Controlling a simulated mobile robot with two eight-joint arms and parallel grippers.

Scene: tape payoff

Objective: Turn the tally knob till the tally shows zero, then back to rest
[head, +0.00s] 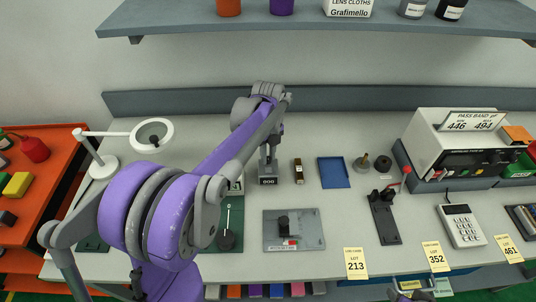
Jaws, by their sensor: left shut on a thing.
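The tally (268,181) is a small dark grey box with a pale digit window on its front. It stands on the bench left of the middle in the head view. The digits look like 000, but they are very small. My left gripper (268,158) points down at the tally from behind and above, and is shut on its knob. The knob itself is mostly hidden by the fingers.
A dark bottle (298,171) stands close right of the tally, and a blue tray (333,172) lies beyond it. A grey plate with a black block (294,230) lies in front. A magnifier lamp (152,133) stands left. A shelf (330,22) overhangs the back.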

